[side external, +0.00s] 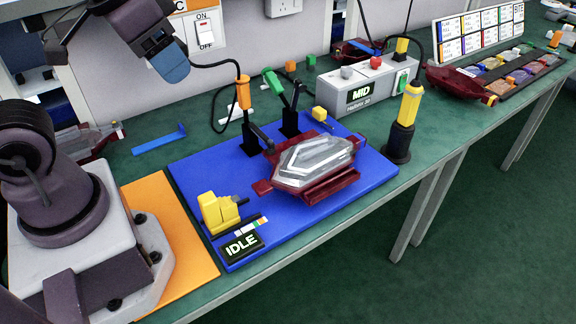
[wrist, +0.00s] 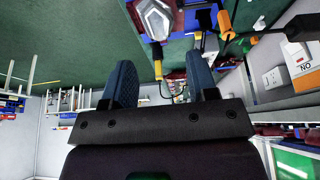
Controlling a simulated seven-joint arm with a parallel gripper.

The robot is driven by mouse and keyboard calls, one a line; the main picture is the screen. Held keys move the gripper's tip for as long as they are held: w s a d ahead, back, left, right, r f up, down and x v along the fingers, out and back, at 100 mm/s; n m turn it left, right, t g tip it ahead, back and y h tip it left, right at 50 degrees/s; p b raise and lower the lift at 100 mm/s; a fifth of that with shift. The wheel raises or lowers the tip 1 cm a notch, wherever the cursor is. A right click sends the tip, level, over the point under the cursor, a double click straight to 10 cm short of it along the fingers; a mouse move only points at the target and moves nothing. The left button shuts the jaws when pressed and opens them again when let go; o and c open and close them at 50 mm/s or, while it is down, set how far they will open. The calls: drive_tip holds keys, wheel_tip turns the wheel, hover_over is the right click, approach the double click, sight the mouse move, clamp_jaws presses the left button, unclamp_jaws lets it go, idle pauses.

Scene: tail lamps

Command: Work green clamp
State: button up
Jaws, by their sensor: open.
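The green clamp (side external: 273,82) stands at the back of the blue fixture board (side external: 210,161), its green handle raised above a black base. An orange-handled clamp (side external: 243,93) stands upright just left of it. A tail lamp (side external: 313,163) with a clear lens and dark red housing lies on the board in front of the clamps; it also shows at the top of the wrist view (wrist: 155,20). My gripper (side external: 170,66) hangs at the upper left, well apart from the clamps. In the wrist view its blue fingers (wrist: 160,62) are spread with nothing held between them.
A yellow block-like fixture (side external: 220,211) and an IDLE sign (side external: 242,245) are at the board's front left. A grey control box (side external: 365,88) and a yellow-topped black post (side external: 404,122) stand right. A cable loops behind the orange clamp. A blue strip (side external: 158,140) lies on the bench.

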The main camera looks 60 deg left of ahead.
drive_tip(key=r+t, duration=0.1)
drive_tip(key=r, duration=0.1)
drive_tip(key=m+g+y, duration=0.5)
drive_tip(key=m+g, duration=0.1)
drive_tip(key=m, duration=1.2)
approach(273, 77)
drive_tip(key=x, duration=1)
drive_tip(key=shift+f, duration=0.15)
drive_tip(key=shift+h, duration=0.3)
